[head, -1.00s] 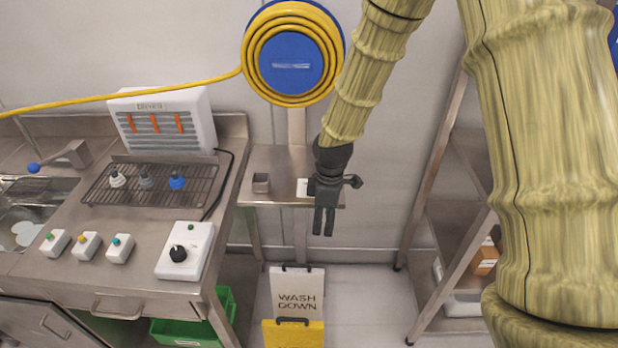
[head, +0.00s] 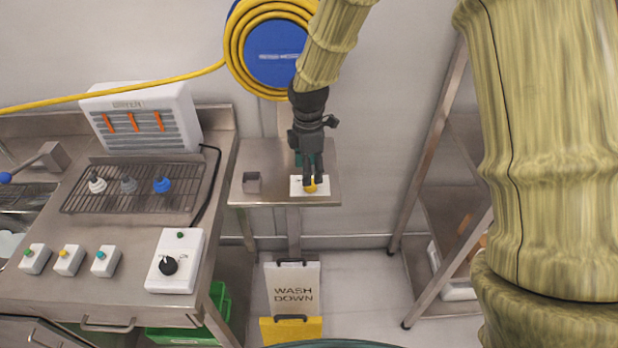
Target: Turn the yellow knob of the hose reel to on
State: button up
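The hose reel (head: 275,52), a blue disc wound with yellow hose, hangs on the wall at the top centre. Below it, on a small steel shelf, a white plate (head: 326,188) carries the yellow knob (head: 310,187). My gripper (head: 312,182) points down over the plate, its fingertips at the knob and partly covering it. I cannot tell whether the fingers touch or grip the knob, nor which way the knob points.
A steel counter at left bears a white box with a black knob (head: 168,265) and a rack (head: 135,190). A wash down sign (head: 293,290) stands below. A shelf unit stands at right.

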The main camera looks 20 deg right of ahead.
jog(key=shift+s+f+p, duration=0.15)
jog(key=shift+f+p, duration=0.35)
jog(key=shift+f, duration=1.85)
jog(key=c, duration=1)
